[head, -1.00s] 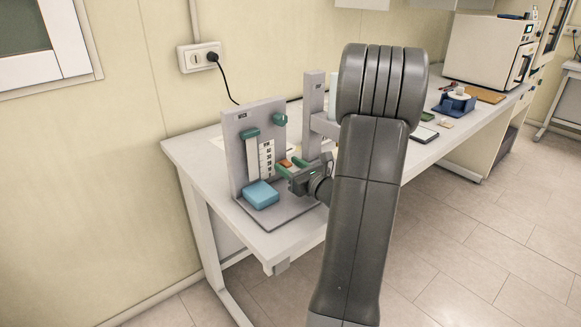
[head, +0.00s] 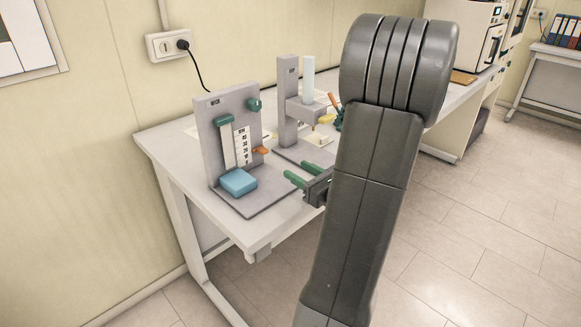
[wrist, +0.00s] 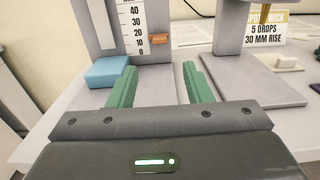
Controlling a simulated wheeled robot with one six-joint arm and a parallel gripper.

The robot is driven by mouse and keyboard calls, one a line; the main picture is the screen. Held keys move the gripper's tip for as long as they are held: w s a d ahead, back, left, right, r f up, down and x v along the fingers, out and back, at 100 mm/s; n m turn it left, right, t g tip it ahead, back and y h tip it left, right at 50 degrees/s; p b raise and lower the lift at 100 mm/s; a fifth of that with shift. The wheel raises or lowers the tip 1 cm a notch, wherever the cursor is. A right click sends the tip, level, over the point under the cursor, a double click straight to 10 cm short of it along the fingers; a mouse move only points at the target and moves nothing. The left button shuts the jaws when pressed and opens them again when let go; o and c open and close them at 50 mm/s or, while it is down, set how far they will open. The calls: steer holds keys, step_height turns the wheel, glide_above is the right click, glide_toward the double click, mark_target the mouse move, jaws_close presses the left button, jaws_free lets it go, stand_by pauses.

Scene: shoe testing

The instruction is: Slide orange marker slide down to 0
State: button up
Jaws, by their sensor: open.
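The orange marker (wrist: 161,40) sticks out at the right edge of the white scale (wrist: 134,25) on the grey upright panel. The marker also shows in the head view (head: 261,150), at the lower right of the scale. My gripper (head: 300,170) is open and empty, its green fingers pointing at the panel. In the wrist view the gripper (wrist: 159,78) is short of the marker, which stands clear beyond the fingertips.
A blue block (head: 238,183) sits on the fixture's grey base, left of the marker. A second grey stand (head: 290,100) with a sign stands to the right. A teal knob (head: 254,105) is at the panel's upper right. The base in front of the marker is clear.

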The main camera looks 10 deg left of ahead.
steer(key=shift+s+d, duration=0.25)
